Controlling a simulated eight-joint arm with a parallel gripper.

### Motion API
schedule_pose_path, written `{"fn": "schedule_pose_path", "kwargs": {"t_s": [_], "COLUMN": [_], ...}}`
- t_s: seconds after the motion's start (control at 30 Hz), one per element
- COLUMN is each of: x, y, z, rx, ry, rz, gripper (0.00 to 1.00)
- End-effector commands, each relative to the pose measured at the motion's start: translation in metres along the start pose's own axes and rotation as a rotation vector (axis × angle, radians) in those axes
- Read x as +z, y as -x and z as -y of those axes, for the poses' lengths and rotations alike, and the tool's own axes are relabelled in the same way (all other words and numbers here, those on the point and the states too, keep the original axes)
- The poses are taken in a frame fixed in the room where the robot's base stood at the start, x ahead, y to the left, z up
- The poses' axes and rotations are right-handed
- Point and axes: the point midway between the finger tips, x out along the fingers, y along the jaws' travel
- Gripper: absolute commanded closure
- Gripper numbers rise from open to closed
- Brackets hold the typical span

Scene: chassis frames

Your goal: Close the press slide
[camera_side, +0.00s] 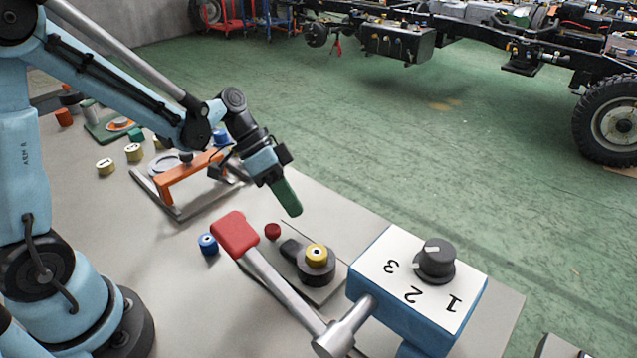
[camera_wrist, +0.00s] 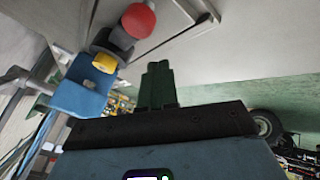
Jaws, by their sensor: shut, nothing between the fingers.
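An orange bridge-shaped handle (camera_side: 188,180) stands on a flat grey frame with rails (camera_side: 180,214) on the table; it looks like the press slide, but I cannot tell for sure. How far it is open or shut is unclear. My gripper (camera_side: 287,198) has green fingers, pressed together and empty, pointing down to the right of the orange handle and apart from it. The fingers also show in the wrist view (camera_wrist: 157,85). The frame's far part is partly hidden by my wrist. The orange handle does not show in the wrist view.
A red knob (camera_side: 272,231) and a dark round fixture with a yellow top (camera_side: 316,254) lie below my gripper. A red-handled lever (camera_side: 236,235) and a blue dial box (camera_side: 415,292) stand in front. A blue cylinder (camera_side: 208,243) and several small parts sit on the table.

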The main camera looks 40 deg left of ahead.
Motion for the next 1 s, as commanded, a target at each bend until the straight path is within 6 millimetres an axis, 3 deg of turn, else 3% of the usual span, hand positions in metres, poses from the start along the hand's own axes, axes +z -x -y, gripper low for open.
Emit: {"fn": "schedule_pose_path", "kwargs": {"t_s": [0.2,0.3,0.53,1.0], "x": [0.0,0.0,0.0,-0.001], "y": [-0.037,-0.044,-0.053,-0.056], "z": [-0.001,-0.016,-0.034,-0.038], "rx": [0.001,0.001,0.0,0.0], "ry": [-0.003,-0.003,0.0,0.0], "rz": [0.002,0.001,0.001,0.001], "gripper": [1.0,1.0,1.0,1.0]}}
